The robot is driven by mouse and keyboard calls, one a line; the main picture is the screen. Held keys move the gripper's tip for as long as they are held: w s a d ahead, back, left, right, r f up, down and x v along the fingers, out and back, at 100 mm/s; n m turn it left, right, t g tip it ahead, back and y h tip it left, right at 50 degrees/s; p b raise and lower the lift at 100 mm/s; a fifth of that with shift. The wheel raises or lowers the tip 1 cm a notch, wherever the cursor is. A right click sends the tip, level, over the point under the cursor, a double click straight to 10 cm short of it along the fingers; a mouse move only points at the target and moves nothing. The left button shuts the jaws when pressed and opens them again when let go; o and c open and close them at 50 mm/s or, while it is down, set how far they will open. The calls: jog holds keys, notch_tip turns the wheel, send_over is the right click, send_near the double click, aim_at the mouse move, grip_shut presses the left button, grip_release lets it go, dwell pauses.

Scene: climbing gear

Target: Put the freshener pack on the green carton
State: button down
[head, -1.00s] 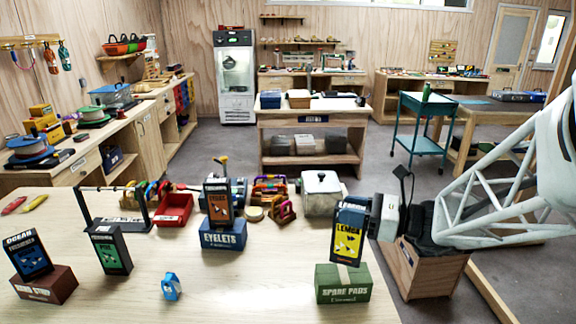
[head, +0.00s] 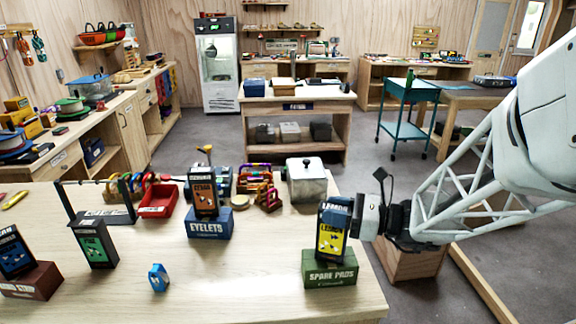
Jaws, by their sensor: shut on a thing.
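The green carton (head: 330,272), marked "SPARE PADS", sits near the right end of the wooden table. My gripper (head: 352,220) reaches in from the right and is shut on the lemon pack near its upper part. The pack's lower edge meets the carton's top in the picture; I cannot tell whether it fully rests there.
An orange-fronted pack (head: 203,192) stands on the blue "EYELETS" carton (head: 209,224). A green-labelled pack (head: 95,243) stands at left, and another pack (head: 14,252) is on a dark red carton (head: 38,281). A lidded container (head: 306,183) stands behind the green carton.

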jog(key=shift+f, duration=0.1)
jog(key=c, duration=0.7)
grip_release()
jog(key=shift+v, duration=6)
jog(key=shift+a, duration=0.1)
